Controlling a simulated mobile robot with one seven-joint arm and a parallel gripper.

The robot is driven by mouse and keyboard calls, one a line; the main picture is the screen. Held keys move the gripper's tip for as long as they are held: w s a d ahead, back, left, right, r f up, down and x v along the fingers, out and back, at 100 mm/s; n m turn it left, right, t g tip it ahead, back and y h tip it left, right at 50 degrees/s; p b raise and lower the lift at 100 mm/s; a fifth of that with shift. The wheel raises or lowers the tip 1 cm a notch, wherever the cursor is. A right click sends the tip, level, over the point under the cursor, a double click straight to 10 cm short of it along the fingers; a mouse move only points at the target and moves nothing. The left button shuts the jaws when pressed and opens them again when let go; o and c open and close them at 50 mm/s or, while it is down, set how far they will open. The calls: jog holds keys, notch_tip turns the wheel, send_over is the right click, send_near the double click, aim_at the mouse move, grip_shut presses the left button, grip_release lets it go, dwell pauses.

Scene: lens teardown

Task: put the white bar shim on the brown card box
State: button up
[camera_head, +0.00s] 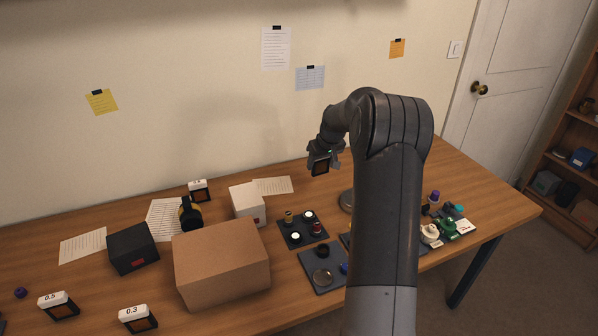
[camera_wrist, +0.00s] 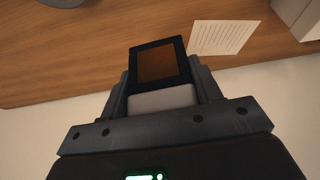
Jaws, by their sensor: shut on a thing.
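The brown card box (camera_head: 220,250) stands closed on the table, left of centre in the head view, with a flat bare top. My gripper (camera_head: 322,153) is raised above the table, to the right of the box and near the wall. It is shut on the white bar shim (camera_wrist: 162,98), which shows in the wrist view as a pale bar with a black-framed brown panel on its end. In the head view mainly the dark frame and brown panel of the held shim (camera_head: 320,167) show. The gripper's fingers (camera_wrist: 160,85) clasp it from both sides.
Similar white-topped pieces marked 0.5 (camera_head: 58,305) and 0.3 (camera_head: 138,319) stand at the front left. A black box (camera_head: 132,248) and a white box (camera_head: 247,203) flank the brown box. A dark tray (camera_head: 302,230) holds small parts.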

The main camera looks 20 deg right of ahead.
jog(key=shift+s+d+r, duration=0.15)
jog(key=shift+s+r, duration=0.1)
jog(key=shift+s, duration=0.05)
jog(key=s+a+r+n+g+y, duration=0.1)
jog(key=s+a+r+n+g, duration=0.1)
jog(key=s+a+r+n, duration=0.4)
jog(key=s+a+r+n+g+y, duration=0.1)
jog(key=s+a+r+n+y, duration=0.15)
jog(key=s+a+n, duration=0.6)
jog(key=s+a+r+n+g+y, duration=0.1)
jog(key=s+a+r+n+g, duration=0.2)
jog(key=s+a, duration=0.8)
jog(key=t, duration=0.1)
send_near(209, 250)
jog(key=shift+s+a+r, duration=0.1)
jog(key=shift+a+r, duration=0.1)
jog(key=shift+a, duration=0.7)
jog(key=shift+f, duration=2)
jog(key=o, duration=0.6)
jog(key=shift+f, duration=0.15)
jog(key=shift+c, duration=0.2)
jog(key=o, duration=0.4)
jog(key=shift+o, duration=0.2)
